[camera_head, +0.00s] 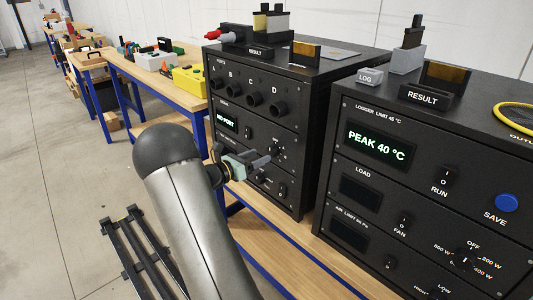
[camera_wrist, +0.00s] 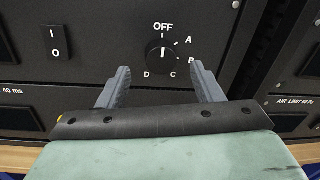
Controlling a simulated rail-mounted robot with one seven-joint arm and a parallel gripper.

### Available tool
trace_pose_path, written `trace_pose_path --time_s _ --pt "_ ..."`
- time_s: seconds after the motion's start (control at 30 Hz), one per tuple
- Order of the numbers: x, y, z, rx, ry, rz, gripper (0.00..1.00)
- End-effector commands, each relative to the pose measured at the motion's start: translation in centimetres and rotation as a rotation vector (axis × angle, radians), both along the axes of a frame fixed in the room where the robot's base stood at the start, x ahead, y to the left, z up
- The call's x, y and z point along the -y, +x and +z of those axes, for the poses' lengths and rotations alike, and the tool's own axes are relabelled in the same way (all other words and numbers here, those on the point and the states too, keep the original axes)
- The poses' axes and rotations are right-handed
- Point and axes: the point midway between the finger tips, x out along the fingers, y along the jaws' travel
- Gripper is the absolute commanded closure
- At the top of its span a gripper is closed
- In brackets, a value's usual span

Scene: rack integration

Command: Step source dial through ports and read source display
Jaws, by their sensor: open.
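The source dial (camera_wrist: 163,54) is a black round knob in the middle of the wrist view, marked OFF, A, B, C and D. Its white pointer line is up, at OFF. My gripper (camera_wrist: 160,66) is open, one finger on each side below the dial, with nothing between them. In the head view my gripper (camera_head: 266,159) is in front of the left rack's dial panel and partly hides it. The source display (camera_head: 227,120) on that rack reads NO PORT in green. Ports (camera_head: 254,99) labelled B, C and D show above it; the leftmost label is small.
A rocker switch (camera_wrist: 56,43) is left of the dial. Workbenches (camera_head: 165,85) with clutter run behind. Floor at left is mostly clear.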

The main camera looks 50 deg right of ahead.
Motion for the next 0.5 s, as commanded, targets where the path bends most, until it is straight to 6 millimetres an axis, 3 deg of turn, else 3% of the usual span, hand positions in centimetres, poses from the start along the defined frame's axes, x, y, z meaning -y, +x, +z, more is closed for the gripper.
trace_pose_path --time_s 0.2,0.5 --pt "3.3 -0.8 0.0 0.0 -0.001 -0.003 0.4" --pt "4.4 -1.0 0.0 0.0 0.001 0.0 0.4"
